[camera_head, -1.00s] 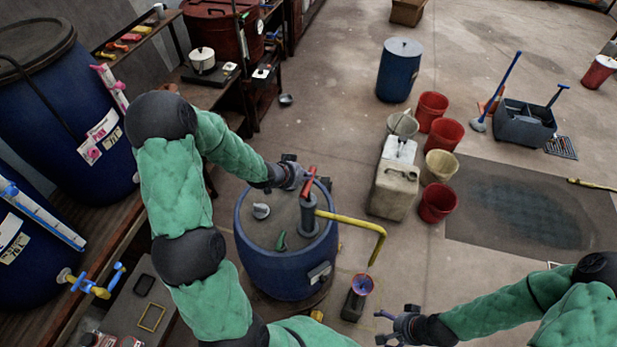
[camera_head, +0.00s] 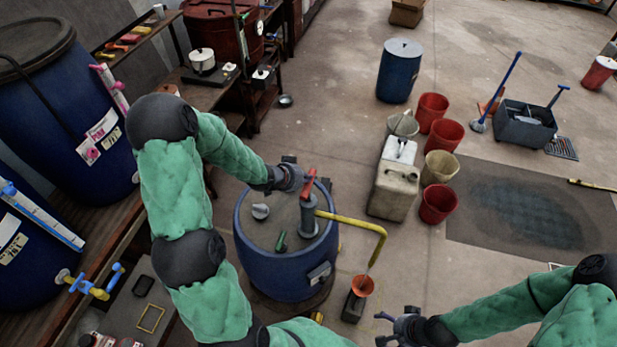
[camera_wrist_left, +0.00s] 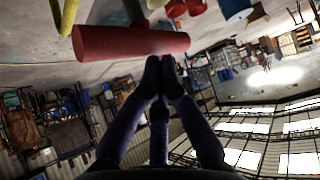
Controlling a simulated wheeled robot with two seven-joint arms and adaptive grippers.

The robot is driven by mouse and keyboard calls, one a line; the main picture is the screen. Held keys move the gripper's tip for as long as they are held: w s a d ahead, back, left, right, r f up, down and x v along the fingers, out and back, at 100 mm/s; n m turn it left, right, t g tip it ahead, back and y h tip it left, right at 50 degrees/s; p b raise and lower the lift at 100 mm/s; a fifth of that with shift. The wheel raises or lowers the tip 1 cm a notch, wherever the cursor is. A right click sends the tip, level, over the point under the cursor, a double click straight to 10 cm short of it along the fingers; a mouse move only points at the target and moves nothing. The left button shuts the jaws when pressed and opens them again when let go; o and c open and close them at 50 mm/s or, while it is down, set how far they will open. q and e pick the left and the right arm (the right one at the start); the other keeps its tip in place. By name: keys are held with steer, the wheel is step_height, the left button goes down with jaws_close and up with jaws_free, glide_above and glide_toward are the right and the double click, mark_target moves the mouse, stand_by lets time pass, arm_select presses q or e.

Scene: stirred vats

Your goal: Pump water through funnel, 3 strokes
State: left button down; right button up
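A blue drum (camera_head: 285,270) stands on the floor with a grey hand pump (camera_head: 310,217) on its lid. The pump has a red handle (camera_head: 308,184) and a yellow spout pipe (camera_head: 355,225) that bends down over an orange funnel (camera_head: 363,285). The funnel sits upright in a dark container (camera_head: 352,307). My left gripper (camera_head: 298,178) is at the red handle. In the left wrist view its fingertips (camera_wrist_left: 160,68) are together, close to the red handle (camera_wrist_left: 125,42), which lies across and beyond them. My right gripper (camera_head: 385,327) is empty, fingers apart, right of the funnel.
A beige canister (camera_head: 393,190), red buckets (camera_head: 437,203) and a blue barrel (camera_head: 398,72) stand behind to the right. Large blue vats (camera_head: 60,100) and a wooden bench line the left.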

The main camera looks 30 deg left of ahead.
mark_target(306, 188)
arm_select(q)
steer(key=shift+s+d+f+b, duration=0.1)
steer(key=shift+s+f+b, duration=0.05)
steer(key=shift+f+b, duration=2.25)
stand_by(2.5)
steer(key=shift+f+p, duration=0.2)
steer(key=shift+p, duration=0.2)
steer(key=shift+r+p, duration=3.6)
steer(key=shift+r, duration=0.4)
steer(key=shift+w, duration=0.2)
steer(key=shift+r, duration=0.2)
step_height(306, 188, up, 6)
steer(key=p, duration=0.5)
steer(key=shift+f+p, duration=0.2)
steer(key=shift+p, duration=0.2)
